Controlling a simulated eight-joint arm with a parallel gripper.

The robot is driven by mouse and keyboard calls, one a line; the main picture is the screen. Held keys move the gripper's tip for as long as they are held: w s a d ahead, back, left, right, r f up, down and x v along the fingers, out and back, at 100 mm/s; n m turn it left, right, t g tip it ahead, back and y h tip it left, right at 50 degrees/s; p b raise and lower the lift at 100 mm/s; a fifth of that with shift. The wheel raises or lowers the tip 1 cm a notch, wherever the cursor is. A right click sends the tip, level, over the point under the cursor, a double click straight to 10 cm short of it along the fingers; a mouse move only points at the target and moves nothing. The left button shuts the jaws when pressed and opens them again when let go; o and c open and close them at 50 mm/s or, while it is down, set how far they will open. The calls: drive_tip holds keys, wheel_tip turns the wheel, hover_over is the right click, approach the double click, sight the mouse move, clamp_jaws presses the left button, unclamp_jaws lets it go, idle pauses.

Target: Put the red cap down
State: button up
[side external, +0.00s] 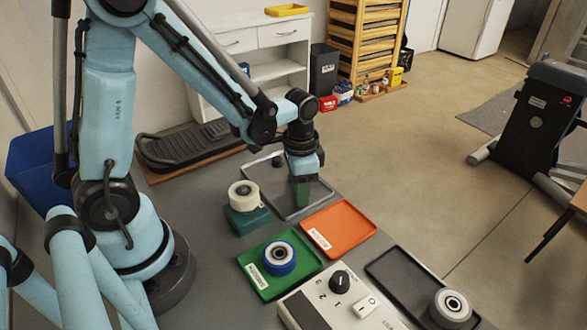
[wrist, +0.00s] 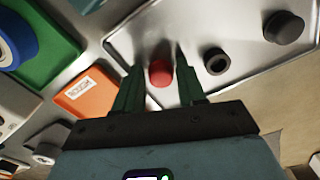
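The red cap (wrist: 160,73) shows in the wrist view between the two green fingers of my gripper (wrist: 160,78), over the metal tray (wrist: 127,38). A narrow gap seems to show on each side of the cap, so the fingers look open around it. Whether the cap rests on the tray is hard to tell. In the side view my gripper (side external: 301,198) points down over the near part of the tray (side external: 281,214); the red cap is not visible there.
A black ring-shaped part (wrist: 216,61) and a black knob-like cap (wrist: 284,27) lie on the tray beside the gripper. An orange tray (side external: 338,228), a green tray (side external: 254,285) with a blue-rimmed wheel (side external: 279,258), and a teal block (side external: 247,222) with a white roll stand close by.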

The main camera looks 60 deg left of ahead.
drive_tip(key=shift+r, duration=0.15)
drive_tip(key=s+r+n+t, duration=0.2)
drive_tip(key=r+t, duration=0.1)
drive_tip(key=r, duration=0.3)
drive_tip(key=s+r+n+t, duration=0.2)
drive_tip(key=r+t, duration=0.2)
drive_tip(key=r, duration=0.3)
drive_tip(key=shift+d+n, duration=0.3)
drive_tip(key=shift+d, duration=0.05)
idle(0.4)
